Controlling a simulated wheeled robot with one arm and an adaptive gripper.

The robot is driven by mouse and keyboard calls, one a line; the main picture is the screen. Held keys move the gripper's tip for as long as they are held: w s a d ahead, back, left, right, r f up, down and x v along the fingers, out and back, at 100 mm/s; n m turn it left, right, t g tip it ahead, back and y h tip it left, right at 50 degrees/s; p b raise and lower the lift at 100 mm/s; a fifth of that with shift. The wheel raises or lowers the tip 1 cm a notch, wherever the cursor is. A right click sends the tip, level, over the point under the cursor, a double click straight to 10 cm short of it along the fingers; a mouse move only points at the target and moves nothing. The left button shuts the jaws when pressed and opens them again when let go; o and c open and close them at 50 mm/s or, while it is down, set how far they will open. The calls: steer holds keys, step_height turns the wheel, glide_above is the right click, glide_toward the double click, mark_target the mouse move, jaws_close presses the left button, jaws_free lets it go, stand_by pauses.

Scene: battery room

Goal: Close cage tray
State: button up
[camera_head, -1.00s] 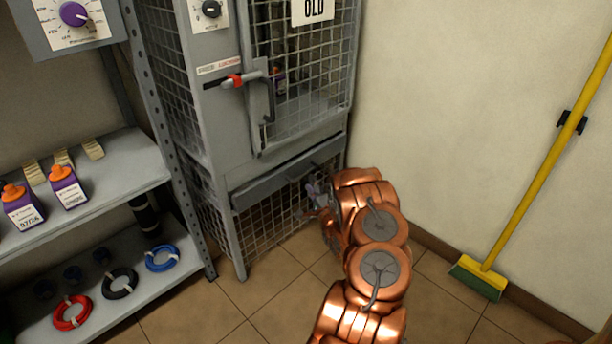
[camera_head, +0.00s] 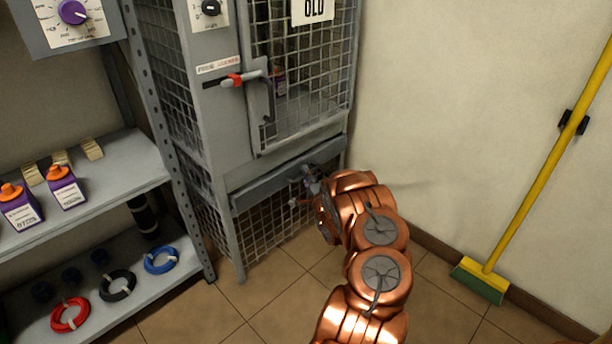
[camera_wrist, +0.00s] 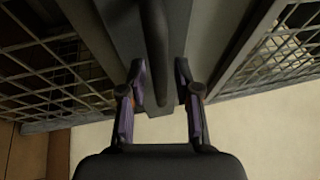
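The cage tray (camera_head: 262,187) is a long grey drawer front low on the wire cage, below the mesh door. It seems to stand out a little from the cage frame; how far is hard to tell. My gripper (camera_head: 306,188) is at the right part of the tray front. In the wrist view, my gripper (camera_wrist: 160,110) has its two purple-padded fingers apart, on either side of a dark handle bar (camera_wrist: 155,45). Gaps show between the bar and both fingers. The tray's inside is hidden from view.
The mesh door (camera_head: 308,85) above has a red-marked latch (camera_head: 236,80). A shelf rack (camera_head: 105,190) with bottles and cable coils stands left. A yellow broom (camera_head: 520,190) leans on the right wall. Tiled floor (camera_head: 255,300) in front of the cage is clear.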

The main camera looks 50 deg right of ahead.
mark_target(300, 171)
jaws_close()
stand_by(0.4)
steer(key=shift+w+d+p, duration=0.1)
steer(key=shift+w+p, duration=1.1)
steer(key=shift+w, duration=0.3)
steer(key=shift+o, duration=1.1)
jaws_free()
